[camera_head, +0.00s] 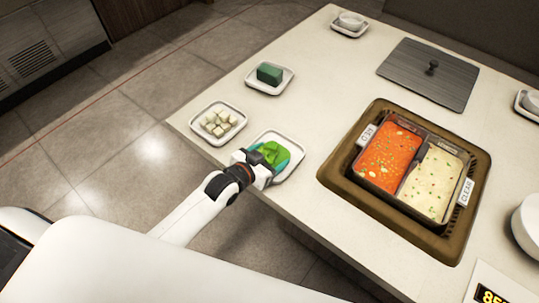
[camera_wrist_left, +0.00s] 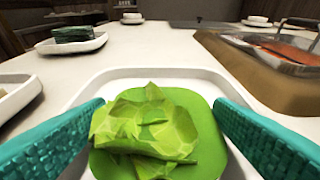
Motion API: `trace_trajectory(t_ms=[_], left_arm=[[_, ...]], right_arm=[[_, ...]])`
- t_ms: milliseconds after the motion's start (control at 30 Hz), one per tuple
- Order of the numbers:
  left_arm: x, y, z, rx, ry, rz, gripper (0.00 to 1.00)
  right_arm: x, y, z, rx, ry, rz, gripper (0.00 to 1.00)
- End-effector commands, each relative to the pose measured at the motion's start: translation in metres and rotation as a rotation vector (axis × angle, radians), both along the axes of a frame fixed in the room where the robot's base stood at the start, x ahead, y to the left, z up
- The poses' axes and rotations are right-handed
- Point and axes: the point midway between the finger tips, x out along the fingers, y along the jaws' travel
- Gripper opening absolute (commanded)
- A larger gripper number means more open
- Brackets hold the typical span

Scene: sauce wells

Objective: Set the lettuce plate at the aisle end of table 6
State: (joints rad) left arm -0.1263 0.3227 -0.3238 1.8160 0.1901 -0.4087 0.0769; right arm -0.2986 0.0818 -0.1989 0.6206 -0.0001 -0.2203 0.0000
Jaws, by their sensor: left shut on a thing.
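The lettuce plate (camera_head: 294,166) is a white square plate with bright green lettuce on a green round. It sits at the near left edge of the pale table (camera_head: 328,107). My left gripper (camera_head: 268,158) reaches over it from the table edge and is shut on it, with a teal finger on each side of the green. In the left wrist view the lettuce (camera_wrist_left: 145,130) lies between the fingers and the white rim (camera_wrist_left: 150,72) shows beyond. Whether the plate touches the table is hard to tell. My right gripper is not in view.
A plate of white cubes (camera_head: 219,122) is close left of the lettuce plate, and one with a dark green block (camera_head: 270,75) lies farther back. A two-part pot (camera_head: 405,168) with red and cream broth sits right. A dark lidded panel (camera_head: 428,72) is behind it. Bare table lies between.

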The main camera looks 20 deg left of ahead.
Motion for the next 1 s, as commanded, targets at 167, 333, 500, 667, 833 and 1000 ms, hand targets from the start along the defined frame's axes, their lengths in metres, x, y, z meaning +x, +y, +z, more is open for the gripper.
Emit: trace_trajectory(t_ms=[167, 333, 500, 667, 833, 1000], left_arm=[[0.001, 0.0, 0.002, -0.002, -0.005, 0.0, 0.42], [0.0, 0.0, -0.003, 0.0, -0.001, 0.0, 0.78], [0.0, 0.0, -0.002, 0.0, -0.001, 0.0, 0.98], [0.0, 0.0, -0.001, -0.001, -0.002, 0.0, 0.98], [-0.01, 0.004, 0.005, 0.0, 0.0, 0.0, 0.98], [-0.041, 0.015, 0.018, 0.001, 0.001, 0.0, 0.98]], right_arm=[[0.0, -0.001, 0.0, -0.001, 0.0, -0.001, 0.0], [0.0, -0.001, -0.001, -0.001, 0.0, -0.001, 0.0], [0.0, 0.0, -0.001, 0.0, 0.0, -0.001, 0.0], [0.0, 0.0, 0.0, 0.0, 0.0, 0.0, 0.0], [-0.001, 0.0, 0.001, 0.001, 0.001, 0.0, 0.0], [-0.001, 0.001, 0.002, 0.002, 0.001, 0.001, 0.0]])
